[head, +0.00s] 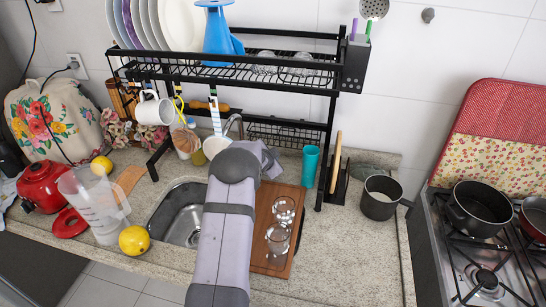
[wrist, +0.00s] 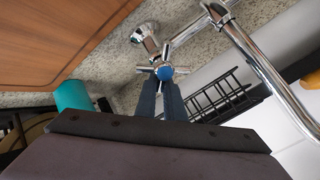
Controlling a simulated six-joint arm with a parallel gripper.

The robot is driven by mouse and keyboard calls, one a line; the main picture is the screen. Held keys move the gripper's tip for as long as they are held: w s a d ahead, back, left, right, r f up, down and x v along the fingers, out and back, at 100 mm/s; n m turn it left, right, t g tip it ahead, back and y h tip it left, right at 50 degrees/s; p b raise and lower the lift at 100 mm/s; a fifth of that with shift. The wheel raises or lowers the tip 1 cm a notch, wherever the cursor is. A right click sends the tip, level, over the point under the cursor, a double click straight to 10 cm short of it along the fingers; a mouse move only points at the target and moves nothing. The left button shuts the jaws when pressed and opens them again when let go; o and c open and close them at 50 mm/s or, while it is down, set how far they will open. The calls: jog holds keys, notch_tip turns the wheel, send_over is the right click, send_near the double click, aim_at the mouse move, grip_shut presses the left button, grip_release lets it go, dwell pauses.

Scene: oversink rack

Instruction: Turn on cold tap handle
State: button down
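The cold tap handle (wrist: 165,73) is a chrome cross with a blue cap in the upper middle of the wrist view. My gripper (wrist: 161,85) has its two dark fingers at the handle, with a narrow gap between them. The fingertips overlap the handle's spokes in this view. I cannot tell whether they press on it. The chrome tap body and spout (wrist: 255,55) run to the right of the handle.
A black rack (head: 330,120) stands over the sink (head: 178,210), with dishes and a blue jug (head: 218,35) on top. A wooden board (head: 270,260) with glasses lies right of my arm. A teal cup (head: 310,165) stands near the rack's right leg. Counter at right is partly clear.

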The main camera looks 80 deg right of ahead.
jog(key=shift+n+b, duration=0.4)
jog(key=shift+b, duration=0.1)
jog(key=shift+w+d+f+b, duration=0.1)
jog(key=shift+b, duration=0.25)
jog(key=n+b, duration=0.1)
jog(key=n+t+b, duration=0.1)
jog(key=shift+w+d+n+b, duration=0.1)
jog(key=shift+w+n+b, duration=0.1)
jog(key=shift+n+b, duration=0.6)
jog(key=shift+b, duration=0.45)
jog(key=n+b, duration=0.1)
jog(key=b, duration=0.1)
jog(key=n+b, duration=0.1)
jog(key=b, duration=0.2)
jog(key=shift+w+d+r+t, duration=0.1)
jog(key=shift+w+r+t, duration=0.1)
jog(key=shift+w+t, duration=0.2)
jog(key=shift+r+n+y+b, duration=0.15)
jog(key=shift+n+y+b, duration=0.25)
jog(key=shift+b, duration=0.5)
jog(key=c, duration=1.9)
grip_release()
jog(key=shift+o, duration=0.2)
